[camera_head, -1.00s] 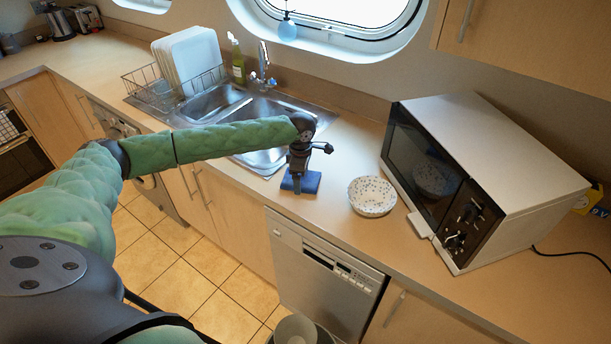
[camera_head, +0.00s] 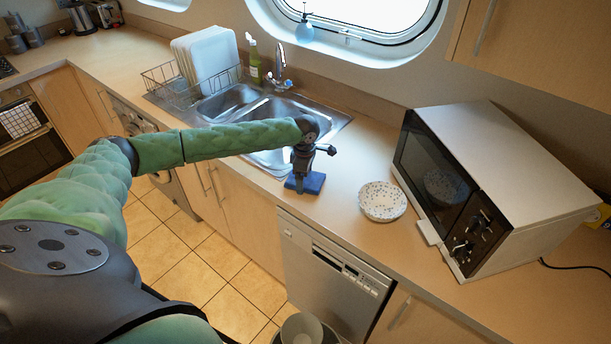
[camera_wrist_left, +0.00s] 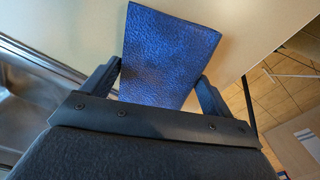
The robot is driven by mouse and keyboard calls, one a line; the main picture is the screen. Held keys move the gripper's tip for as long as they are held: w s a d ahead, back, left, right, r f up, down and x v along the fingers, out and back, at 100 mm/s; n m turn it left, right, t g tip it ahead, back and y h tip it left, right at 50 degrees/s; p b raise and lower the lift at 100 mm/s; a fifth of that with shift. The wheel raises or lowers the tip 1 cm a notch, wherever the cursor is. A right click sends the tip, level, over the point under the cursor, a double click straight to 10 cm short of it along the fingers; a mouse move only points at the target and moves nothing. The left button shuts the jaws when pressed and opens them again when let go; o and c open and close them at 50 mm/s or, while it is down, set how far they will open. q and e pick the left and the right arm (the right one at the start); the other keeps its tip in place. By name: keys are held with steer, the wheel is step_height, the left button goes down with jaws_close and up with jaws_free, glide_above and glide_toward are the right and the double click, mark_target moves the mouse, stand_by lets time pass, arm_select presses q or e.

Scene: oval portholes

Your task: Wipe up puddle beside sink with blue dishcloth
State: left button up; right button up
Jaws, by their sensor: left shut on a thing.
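The blue dishcloth (camera_head: 313,183) lies flat on the counter just right of the sink, near the counter's front edge. It also shows in the left wrist view (camera_wrist_left: 168,55), between my fingers. My left gripper (camera_head: 299,180) points down and is shut on the dishcloth; its two fingers press in on the cloth's sides. The steel sink (camera_head: 262,108) is left of and behind the gripper, partly covered by my forearm. I cannot make out a puddle; the gripper and cloth may hide it. My right gripper is not in view.
A speckled bowl (camera_head: 383,201) stands right of the cloth, before the microwave (camera_head: 500,190). A dish rack (camera_head: 178,85) with white plates and a green bottle (camera_head: 254,62) stand by the sink. The counter between cloth and bowl looks clear.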

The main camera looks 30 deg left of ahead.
arm_select(q)
steer(key=shift+w+r+p, duration=0.2)
steer(key=shift+r+p, duration=0.15)
steer(key=shift+r, duration=0.5)
steer(key=d+r+p, duration=0.1)
steer(key=r+p, duration=0.2)
steer(key=shift+d, duration=0.4)
steer(key=shift+w+d+r, duration=0.1)
steer(key=shift+w+d, duration=0.05)
steer(key=shift+d, duration=0.1)
steer(key=shift+w+d+r, duration=0.1)
steer(key=shift+d+r, duration=0.25)
steer(key=shift+r, duration=0.3)
steer(key=shift+w+d+r, duration=0.1)
steer(key=shift+d+r, duration=0.25)
steer(key=shift+r, duration=0.2)
steer(key=shift+w+d+r, duration=0.1)
steer(key=shift+d+r, duration=0.2)
steer(key=shift+r, duration=0.25)
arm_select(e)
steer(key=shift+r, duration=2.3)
arm_select(q)
steer(key=shift+s, duration=0.1)
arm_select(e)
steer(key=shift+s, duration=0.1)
